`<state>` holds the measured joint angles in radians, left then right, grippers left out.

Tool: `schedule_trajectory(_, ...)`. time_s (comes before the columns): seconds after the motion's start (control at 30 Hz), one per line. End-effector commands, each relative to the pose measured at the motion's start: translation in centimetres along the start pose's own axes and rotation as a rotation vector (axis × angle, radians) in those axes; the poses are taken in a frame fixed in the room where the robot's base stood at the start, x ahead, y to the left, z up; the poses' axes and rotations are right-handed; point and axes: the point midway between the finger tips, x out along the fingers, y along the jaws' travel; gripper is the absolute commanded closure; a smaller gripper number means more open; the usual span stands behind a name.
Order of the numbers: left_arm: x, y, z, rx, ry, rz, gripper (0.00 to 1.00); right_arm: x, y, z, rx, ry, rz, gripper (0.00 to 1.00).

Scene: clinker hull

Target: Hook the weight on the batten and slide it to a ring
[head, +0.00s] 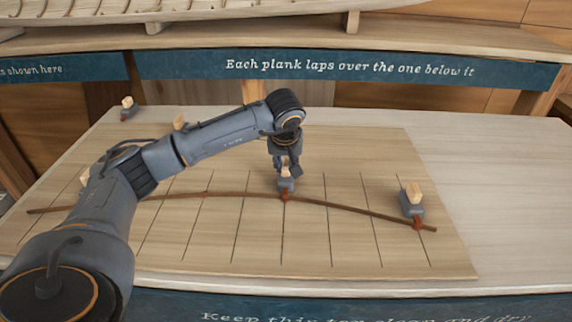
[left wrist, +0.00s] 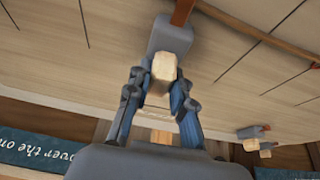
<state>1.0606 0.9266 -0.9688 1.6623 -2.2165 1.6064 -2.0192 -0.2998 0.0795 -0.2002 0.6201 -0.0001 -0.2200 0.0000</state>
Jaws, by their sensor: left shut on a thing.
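The batten (head: 347,208) is a thin brown strip that lies in a gentle curve across a pale board ruled with dark lines. My left gripper (head: 285,165) is shut on the pale wooden knob of a grey weight (head: 286,184) at the middle of the board. In the left wrist view the fingers (left wrist: 160,85) close on both sides of the knob (left wrist: 163,70). The weight's red-brown hook reaches the batten; whether it touches is unclear. Another weight (head: 412,208) stands at the right with its hook at the batten. A small reddish mark (head: 206,193) shows on the batten further left; I cannot tell if it is a ring.
More weights with wooden knobs stand at the back left, one on the bench top (head: 127,110) and one by the board's far edge (head: 179,122). My left arm hides part of the board's left side. The bench right of the board (head: 500,190) is clear.

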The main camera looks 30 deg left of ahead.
Motion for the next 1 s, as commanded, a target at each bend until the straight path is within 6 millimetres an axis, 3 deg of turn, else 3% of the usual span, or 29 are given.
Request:
schedule_trajectory(0.9, 0.05, -0.02, -0.05, -0.002, 0.005, 0.002, 1.0, 0.27, 0.13, 0.08, 0.0, -0.001, 0.002, 0.52)
schedule_trajectory(0.93, 0.05, -0.02, -0.05, -0.002, 0.005, 0.002, 0.74, 0.27, 0.13, 0.08, 0.0, -0.001, 0.002, 0.52)
schedule_trajectory(1.0, 0.07, -0.02, -0.03, -0.002, 0.004, 0.002, 0.6, 0.27, 0.13, 0.09, 0.0, -0.001, 0.002, 0.52)
